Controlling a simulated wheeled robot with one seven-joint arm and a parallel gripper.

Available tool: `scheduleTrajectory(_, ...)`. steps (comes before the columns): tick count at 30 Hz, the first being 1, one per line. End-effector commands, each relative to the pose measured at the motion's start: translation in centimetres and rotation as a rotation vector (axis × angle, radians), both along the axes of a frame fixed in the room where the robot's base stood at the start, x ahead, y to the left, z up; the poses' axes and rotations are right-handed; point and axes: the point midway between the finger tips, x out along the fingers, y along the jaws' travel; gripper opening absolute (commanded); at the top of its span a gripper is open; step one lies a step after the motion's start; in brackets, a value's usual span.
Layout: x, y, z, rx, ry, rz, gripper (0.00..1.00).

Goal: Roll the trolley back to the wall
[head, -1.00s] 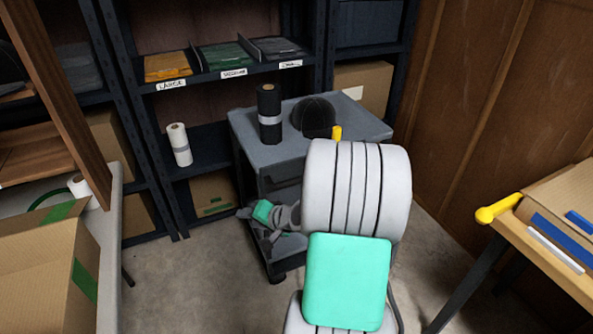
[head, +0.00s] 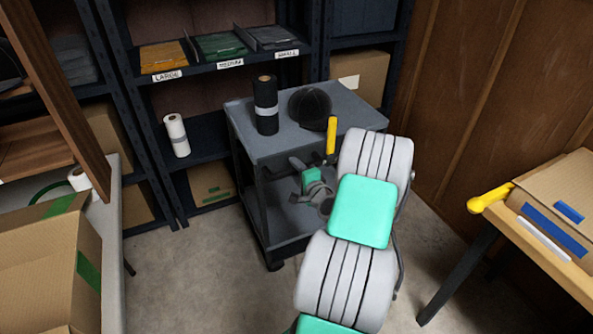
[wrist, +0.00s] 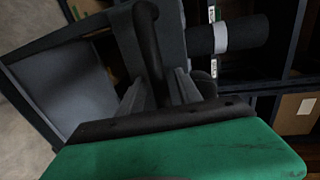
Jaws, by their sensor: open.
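The grey trolley (head: 285,143) stands in front of the dark shelving, with a black roll (head: 266,105) and a black cap (head: 310,108) on top. In the head view my gripper (head: 298,168) is at the trolley's near side, below its top; my arm hides part of that side. In the wrist view a dark curved handle bar (wrist: 150,45) runs down between the spread fingers of my gripper (wrist: 160,92). The gripper is open around the bar; contact cannot be told. The trolley (wrist: 75,92) and black roll (wrist: 250,33) also show there.
The shelving (head: 230,75) stands behind the trolley, with a white roll (head: 176,135) and boxes. A table with a cardboard box (head: 50,265) is at left. A wooden table (head: 565,275) with a yellow-handled tool (head: 490,197) is at right. Floor shows between them.

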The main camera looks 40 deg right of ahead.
Motion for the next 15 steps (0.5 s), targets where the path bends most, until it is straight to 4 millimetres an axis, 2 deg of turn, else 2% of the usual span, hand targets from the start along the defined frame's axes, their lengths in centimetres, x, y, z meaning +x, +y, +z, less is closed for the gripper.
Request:
scheduleTrajectory(2,-0.02,0.01,-0.01,0.0,0.0,0.0,0.41)
scheduleTrajectory(15,-0.06,0.02,-0.01,-0.001,0.001,0.0,0.05)
